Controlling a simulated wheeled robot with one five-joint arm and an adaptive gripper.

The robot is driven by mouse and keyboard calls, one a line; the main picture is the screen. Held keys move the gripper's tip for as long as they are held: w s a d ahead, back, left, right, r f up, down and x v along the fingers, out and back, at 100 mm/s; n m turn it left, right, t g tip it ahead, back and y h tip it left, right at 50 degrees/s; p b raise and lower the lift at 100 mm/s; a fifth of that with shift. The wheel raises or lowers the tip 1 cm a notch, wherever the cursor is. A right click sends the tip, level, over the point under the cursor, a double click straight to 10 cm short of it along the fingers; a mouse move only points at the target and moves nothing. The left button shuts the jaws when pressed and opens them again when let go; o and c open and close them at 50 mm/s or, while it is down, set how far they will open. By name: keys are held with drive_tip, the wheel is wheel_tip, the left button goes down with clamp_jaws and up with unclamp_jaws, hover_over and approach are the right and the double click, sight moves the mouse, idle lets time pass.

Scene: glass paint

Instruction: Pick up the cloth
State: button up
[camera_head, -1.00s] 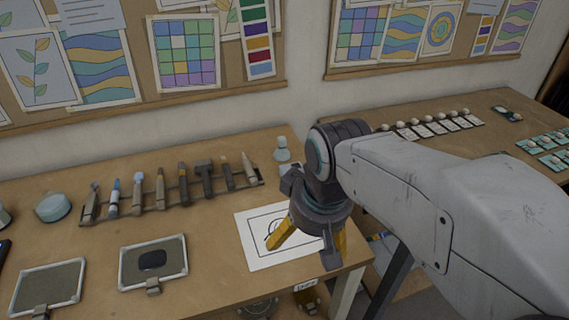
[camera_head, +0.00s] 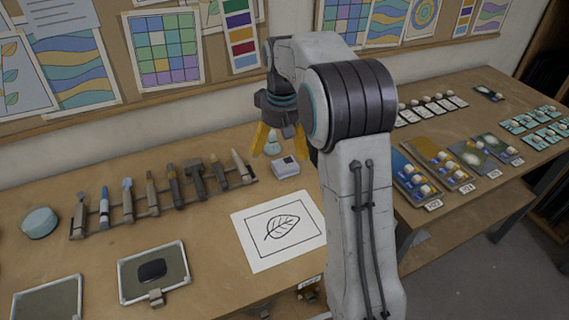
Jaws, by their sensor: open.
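A small pale grey-white block (camera_head: 286,167), possibly the folded cloth, lies on the wooden table beyond the leaf drawing; I cannot tell for sure that it is cloth. My gripper (camera_head: 279,148) points down with its yellow fingers apart, open and empty. In the picture it shows just above the pale block, in front of the wall. The height gap is hard to judge. My arm stands to the right and hides part of the table.
A white bottle (camera_head: 273,143) stands behind the block, partly covered by my gripper. A sheet with a leaf drawing (camera_head: 262,252) lies nearer. A framed panel (camera_head: 180,262) lies in front.

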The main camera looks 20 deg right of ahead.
drive_tip(key=g+p, duration=0.1)
hover_over(285, 164)
wheel_tip(285, 164, down, 7)
drive_tip(key=shift+d+f, duration=0.1)
drive_tip(key=shift+d, duration=0.05)
drive_tip(key=shift+w+f, duration=0.1)
drive_tip(key=shift+f, duration=0.75)
drive_tip(key=shift+f+p, duration=0.6)
drive_tip(key=shift+f, duration=2.3)
drive_tip(key=c, duration=1.3)
drive_tip(key=shift+o, duration=0.2)
drive_tip(key=shift+r, duration=0.1)
